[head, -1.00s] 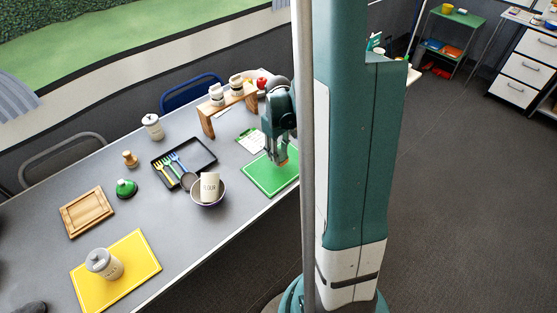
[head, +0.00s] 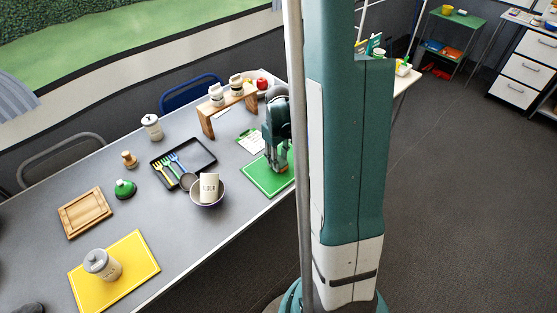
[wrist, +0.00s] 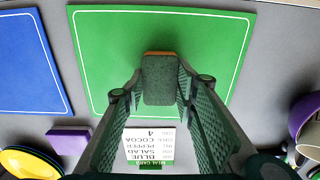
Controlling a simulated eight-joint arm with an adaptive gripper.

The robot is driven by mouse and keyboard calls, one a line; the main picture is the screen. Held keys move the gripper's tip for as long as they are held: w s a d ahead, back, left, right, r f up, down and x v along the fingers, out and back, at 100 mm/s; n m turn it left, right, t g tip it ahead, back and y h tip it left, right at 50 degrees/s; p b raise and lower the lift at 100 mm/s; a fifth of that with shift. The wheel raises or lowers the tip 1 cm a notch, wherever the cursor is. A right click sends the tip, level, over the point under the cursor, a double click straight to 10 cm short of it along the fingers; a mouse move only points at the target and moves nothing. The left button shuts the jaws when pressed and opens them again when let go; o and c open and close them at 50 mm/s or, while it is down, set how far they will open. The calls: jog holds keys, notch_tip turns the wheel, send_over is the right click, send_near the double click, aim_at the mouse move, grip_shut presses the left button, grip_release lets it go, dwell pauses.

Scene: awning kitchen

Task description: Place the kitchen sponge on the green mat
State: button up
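The green mat (head: 266,181) lies flat on the grey table near its front edge, and it fills the upper middle of the wrist view (wrist: 110,45). The kitchen sponge (wrist: 158,82), dark grey-green with an orange edge, is between the fingertips of my gripper (wrist: 159,88). Both fingers close on its sides. In the head view my gripper (head: 281,168) points down over the right part of the mat; the sponge is hard to make out there. Whether the sponge touches the mat I cannot tell.
A printed card (wrist: 150,145) lies beside the mat. In the wrist view a blue mat (wrist: 30,65), a purple block (wrist: 68,140) and a purple bowl (wrist: 306,118) are nearby. A black tray with forks (head: 185,160) and a wooden stand (head: 229,108) are left and behind.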

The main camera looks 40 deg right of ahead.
jog(key=shift+f, duration=0.2)
jog(key=o, duration=0.6)
jog(key=shift+r, duration=0.3)
notch_tip(320, 180, up, 12)
jog(key=p, duration=0.2)
jog(key=shift+p, duration=0.4)
dwell(0.6)
